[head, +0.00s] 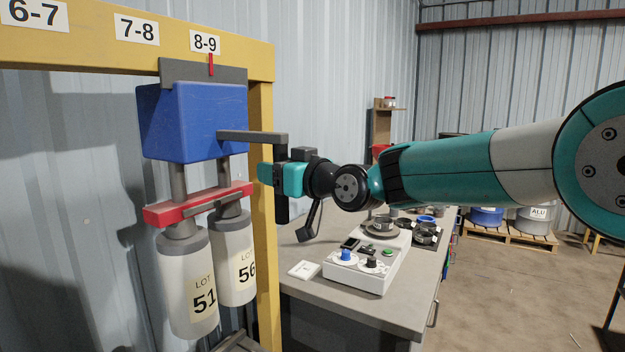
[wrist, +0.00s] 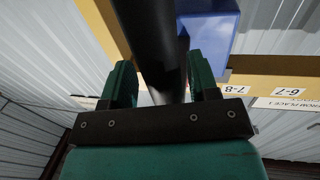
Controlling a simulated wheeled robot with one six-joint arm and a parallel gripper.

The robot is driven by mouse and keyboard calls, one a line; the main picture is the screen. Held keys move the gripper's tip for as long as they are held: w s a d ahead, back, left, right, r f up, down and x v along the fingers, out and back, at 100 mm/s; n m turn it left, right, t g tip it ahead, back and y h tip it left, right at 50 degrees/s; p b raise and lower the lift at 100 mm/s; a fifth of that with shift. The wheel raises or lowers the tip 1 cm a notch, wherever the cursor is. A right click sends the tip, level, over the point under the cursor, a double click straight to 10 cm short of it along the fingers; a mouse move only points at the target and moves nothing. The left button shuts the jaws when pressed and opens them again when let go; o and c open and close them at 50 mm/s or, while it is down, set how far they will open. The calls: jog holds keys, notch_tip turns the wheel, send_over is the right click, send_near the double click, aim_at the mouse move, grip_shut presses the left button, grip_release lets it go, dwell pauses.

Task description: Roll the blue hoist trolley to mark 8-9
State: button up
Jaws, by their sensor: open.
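The blue hoist trolley (head: 190,122) hangs under the yellow beam (head: 100,48) in the head view. Its red pointer (head: 211,65) stands just below the 8-9 mark (head: 205,42), slightly right of the label's middle. A grey arm (head: 250,136) juts right from the trolley to a dark upright handle bar (head: 282,208). My gripper (head: 268,174) is open at this bar. In the wrist view, my gripper (wrist: 160,82) has its fingers on either side of the dark bar (wrist: 155,35). Contact cannot be told. The trolley (wrist: 210,27) also shows there.
Below the trolley, a red crossbar (head: 200,203) carries two pale cylinders, LOT 51 (head: 185,285) and LOT 56 (head: 233,258). The yellow post (head: 264,220) stands close by my gripper. A workbench (head: 370,310) with a control box (head: 362,265) lies below my arm.

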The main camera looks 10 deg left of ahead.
jog(key=b+v, duration=0.6)
jog(key=v, duration=1)
jog(key=shift+d, duration=0.25)
jog(key=shift+s, duration=0.1)
jog(key=s+d+f+m+g+h, duration=0.2)
jog(key=s+d+f+g+h, duration=0.2)
jog(key=s+d+f, duration=0.6)
jog(key=s+d+f+m+g+h, duration=0.3)
jog(key=s+d+f+h, duration=0.4)
jog(key=s, duration=0.8)
jog(key=d+f+g, duration=0.1)
jog(key=d+f, duration=0.2)
jog(key=shift+s+d+f+g+h, duration=0.3)
jog(key=shift+s+f+g, duration=0.1)
